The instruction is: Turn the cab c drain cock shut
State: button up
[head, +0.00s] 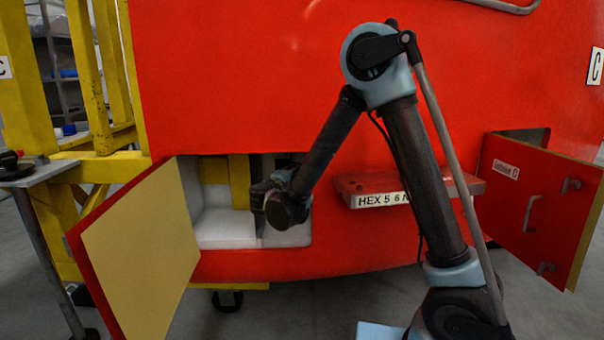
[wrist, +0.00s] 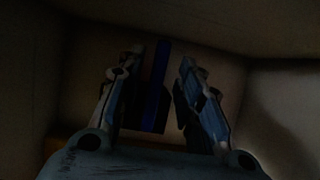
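A dark blue upright bar (wrist: 156,85), which looks like the drain cock handle, shows in the wrist view inside the dim compartment. My gripper (wrist: 165,103) is open, with one finger on each side of the bar. The bar is nearer the left finger, and I cannot tell whether they touch. There is a gap between the bar and the right finger. In the head view my gripper (head: 257,196) reaches into the open left compartment (head: 222,232) of the red nosecone. The drain cock cannot be made out there, and no cab label on this compartment is readable.
The left hatch door (head: 142,250) hangs open beside the compartment. A red step (head: 362,186) labelled HEX juts out right of it. Another open door (head: 537,199) is at far right. A yellow frame (head: 88,80) and a small table (head: 38,172) stand at left.

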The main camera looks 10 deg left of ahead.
jog(key=shift+w+d, duration=0.15)
jog(key=shift+w, duration=0.6)
jog(key=shift+w+d, duration=0.1)
jog(key=shift+w, duration=0.65)
